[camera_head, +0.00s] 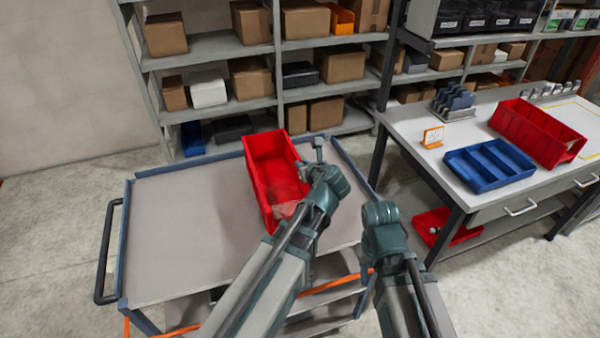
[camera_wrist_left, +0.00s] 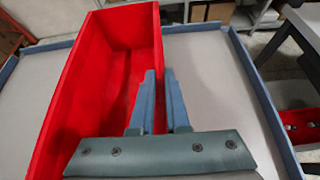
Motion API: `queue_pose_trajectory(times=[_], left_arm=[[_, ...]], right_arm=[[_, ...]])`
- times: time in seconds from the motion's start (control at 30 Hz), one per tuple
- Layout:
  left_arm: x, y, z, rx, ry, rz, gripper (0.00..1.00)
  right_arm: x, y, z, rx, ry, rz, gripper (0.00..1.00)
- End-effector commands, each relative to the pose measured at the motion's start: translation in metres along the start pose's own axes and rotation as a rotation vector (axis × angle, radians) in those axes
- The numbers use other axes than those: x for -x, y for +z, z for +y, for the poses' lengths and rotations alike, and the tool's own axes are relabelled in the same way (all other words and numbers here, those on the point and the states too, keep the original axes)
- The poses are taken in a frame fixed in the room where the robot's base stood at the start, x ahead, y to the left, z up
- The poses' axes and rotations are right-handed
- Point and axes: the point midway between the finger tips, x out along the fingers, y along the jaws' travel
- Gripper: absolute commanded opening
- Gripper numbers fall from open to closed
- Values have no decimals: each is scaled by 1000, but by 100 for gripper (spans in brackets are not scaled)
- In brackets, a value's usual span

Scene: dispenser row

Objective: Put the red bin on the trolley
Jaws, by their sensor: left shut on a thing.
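A long open red bin (camera_head: 268,165) is over the grey top of the trolley (camera_head: 180,225), towards its right side. I cannot tell whether it rests on the top or hangs just above it. My left gripper (camera_head: 303,172) is shut on the bin's right wall. In the left wrist view, the fingers of my left gripper (camera_wrist_left: 160,95) stand on either side of that wall of the red bin (camera_wrist_left: 75,100). The bin's near end is partly hidden behind my left arm. My right arm is at the trolley's right edge; its fingers do not show.
A workbench (camera_head: 410,125) on the right carries a blue divided tray (camera_head: 490,165) and another red container (camera_head: 540,130). A red tray (camera_head: 440,228) lies on its lower shelf. Shelves with cardboard boxes (camera_head: 250,80) stand behind the trolley. The trolley's left half is clear.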

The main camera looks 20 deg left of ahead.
Motion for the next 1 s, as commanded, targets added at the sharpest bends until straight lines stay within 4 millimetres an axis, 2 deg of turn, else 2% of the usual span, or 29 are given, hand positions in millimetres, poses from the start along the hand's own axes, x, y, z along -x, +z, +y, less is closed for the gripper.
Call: queue_pose_trajectory(times=[0.03,0.2,0.63,0.67,0.8,1.0], left_arm=[[-6,-8,1,-2,0,-1,0],[-17,-24,3,-3,-2,-1,0],[-20,-27,3,-4,-4,-1,0],[-19,-26,3,-2,-4,0,19],[-19,-26,3,-2,-4,0,43],[-19,-26,3,-2,-4,0,43]], right_arm=[[-10,-1,-1,0,0,0,40],[-30,-2,-3,0,0,0,40],[-33,-2,-3,0,0,0,40],[-31,-2,-3,0,0,0,40],[-31,-2,-3,0,0,0,40],[-31,-2,-3,0,0,0,40]])
